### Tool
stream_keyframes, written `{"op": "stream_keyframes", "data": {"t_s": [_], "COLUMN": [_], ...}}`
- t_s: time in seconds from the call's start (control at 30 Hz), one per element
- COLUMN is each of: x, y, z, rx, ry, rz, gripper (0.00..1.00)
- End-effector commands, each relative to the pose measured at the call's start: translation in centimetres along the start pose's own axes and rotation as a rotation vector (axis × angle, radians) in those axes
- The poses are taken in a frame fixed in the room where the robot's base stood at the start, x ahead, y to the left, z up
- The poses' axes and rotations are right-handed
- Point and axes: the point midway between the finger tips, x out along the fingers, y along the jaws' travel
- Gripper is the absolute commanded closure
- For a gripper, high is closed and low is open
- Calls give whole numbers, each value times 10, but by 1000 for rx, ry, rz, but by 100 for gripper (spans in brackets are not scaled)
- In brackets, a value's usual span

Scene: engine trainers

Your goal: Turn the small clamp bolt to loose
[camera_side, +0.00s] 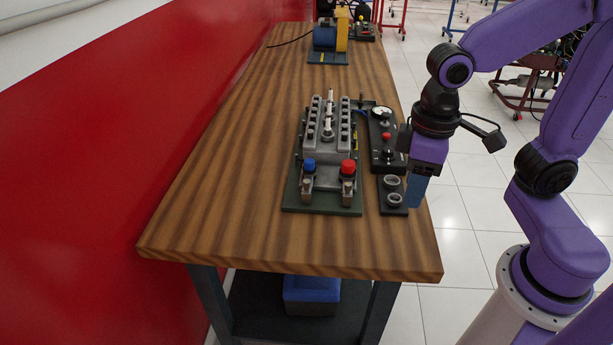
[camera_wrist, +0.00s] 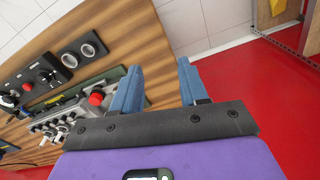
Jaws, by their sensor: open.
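My gripper (camera_side: 417,190) hangs at the table's right edge, beside the black plate with two ring-shaped sockets. In the wrist view its two blue fingers (camera_wrist: 158,84) are wide apart with nothing between them. The engine trainer (camera_side: 325,140) is a grey block on a green base, left of my gripper. At its near end stand a blue-capped post (camera_side: 308,165) and a red-capped post (camera_side: 347,167), each above a grey clamp-like fitting. The red cap (camera_wrist: 97,98) also shows left of the fingers in the wrist view. I cannot make out which small part is the clamp bolt.
A black panel (camera_side: 385,140) with a gauge, red button and knob stands right of the block. The socket plate (camera_side: 392,210) is in front of it. A blue and yellow machine (camera_side: 326,38) is at the far end. The table's left side (camera_side: 220,170) is clear.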

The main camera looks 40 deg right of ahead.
Motion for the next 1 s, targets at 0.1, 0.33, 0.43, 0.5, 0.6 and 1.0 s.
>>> {"op": "stream_keyframes", "data": {"t_s": [0.1,0.33,0.43,0.5,0.6,1.0], "x": [-6,-15,-18,-20,-21,-22], "y": [6,26,37,46,61,118], "z": [-38,-103,-129,-147,-170,-229], "rx": [221,653,841,973,1162,1781], "ry": [-3,-4,-6,-6,-7,-7], "rz": [3,8,11,13,16,26], "gripper": [56,56,56,56,56,56]}}
